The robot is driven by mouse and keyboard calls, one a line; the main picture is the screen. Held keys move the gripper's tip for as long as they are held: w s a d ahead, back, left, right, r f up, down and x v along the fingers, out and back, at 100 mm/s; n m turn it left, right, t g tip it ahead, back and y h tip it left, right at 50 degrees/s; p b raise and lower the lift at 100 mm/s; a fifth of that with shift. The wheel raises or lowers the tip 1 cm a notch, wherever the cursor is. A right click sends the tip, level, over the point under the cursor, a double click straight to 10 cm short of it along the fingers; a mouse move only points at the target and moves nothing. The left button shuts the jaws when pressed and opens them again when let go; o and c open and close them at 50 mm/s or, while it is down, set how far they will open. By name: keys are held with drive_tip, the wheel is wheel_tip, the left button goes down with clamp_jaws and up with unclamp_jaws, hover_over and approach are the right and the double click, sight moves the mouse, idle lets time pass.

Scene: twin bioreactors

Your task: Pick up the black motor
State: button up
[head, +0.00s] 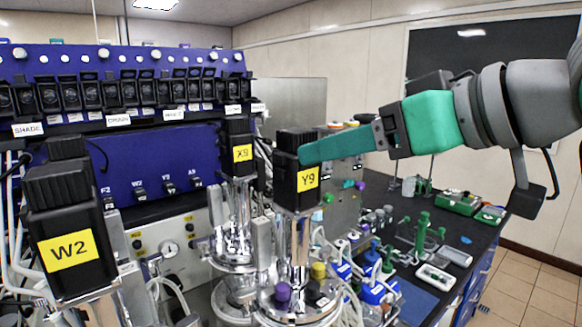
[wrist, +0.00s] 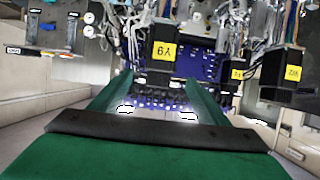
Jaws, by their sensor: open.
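Three black motors with yellow labels stand on the reactors. In the wrist view my gripper (wrist: 157,78) is open and empty. The Y9 motor (wrist: 164,42) appears upside down, lined up between the fingertips and beyond them. Contact cannot be told.
Glass and steel vessels with tubing and a purple cap (head: 283,292) stand below the motors. A blue panel (head: 135,160) rises behind at the left. The black bench (head: 440,250) at the right holds bottles, green tools and boxes. The air above the motors looks clear.

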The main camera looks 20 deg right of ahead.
sight(297, 163)
drive_tip(key=x, duration=0.9)
drive_tip(key=shift+w+a+f, duration=0.15)
drive_tip(key=shift+w+f, duration=0.05)
drive_tip(key=shift+f, duration=0.25)
drive_tip(key=shift+w+a+f, duration=0.1)
drive_tip(key=shift+w+f, duration=0.1)
drive_tip(key=shift+w, duration=0.35)
drive_tip(key=shift+s, duration=0.15)
drive_tip(key=shift+r, duration=0.1)
clamp_jaws()
